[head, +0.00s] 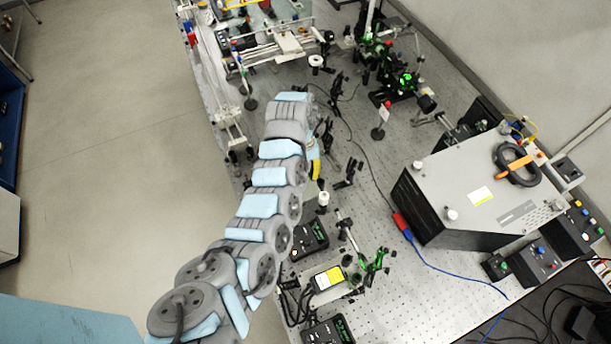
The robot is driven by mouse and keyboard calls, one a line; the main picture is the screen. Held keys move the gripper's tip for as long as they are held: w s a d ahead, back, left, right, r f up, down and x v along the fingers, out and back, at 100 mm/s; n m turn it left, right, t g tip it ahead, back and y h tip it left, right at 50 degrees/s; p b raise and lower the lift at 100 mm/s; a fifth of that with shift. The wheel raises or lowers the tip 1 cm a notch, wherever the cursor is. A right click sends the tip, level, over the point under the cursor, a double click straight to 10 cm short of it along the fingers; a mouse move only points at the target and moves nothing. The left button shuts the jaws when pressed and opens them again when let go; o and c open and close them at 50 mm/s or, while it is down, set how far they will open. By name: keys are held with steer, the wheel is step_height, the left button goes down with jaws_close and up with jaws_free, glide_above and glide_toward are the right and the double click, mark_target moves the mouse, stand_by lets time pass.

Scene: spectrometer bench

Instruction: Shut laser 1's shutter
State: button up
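My arm reaches up the picture from the lower left, over the bench's left edge. Its wrist end hides most of my gripper; only some dark parts (323,138) show beside it, and I cannot see the fingers or whether they are open. No label reading laser 1 is legible, and I cannot pick out its shutter. A small grey box with a yellow label (329,278) lies at the lower middle, between two black control boxes, one above (309,238) and one below (328,331). My gripper is well above these in the picture.
The perforated metal bench (445,300) carries a large grey instrument (480,185) at right, with a black-orange ring on top. Green-lit optics (400,80) stand at the back. Posts, mounts and cables crowd the middle. Black button boxes (535,262) sit lower right. Open floor lies left.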

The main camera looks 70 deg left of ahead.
steer(key=v, duration=1.1)
steer(key=shift+r, duration=0.2)
steer(key=shift+a, duration=0.1)
stand_by(0.5)
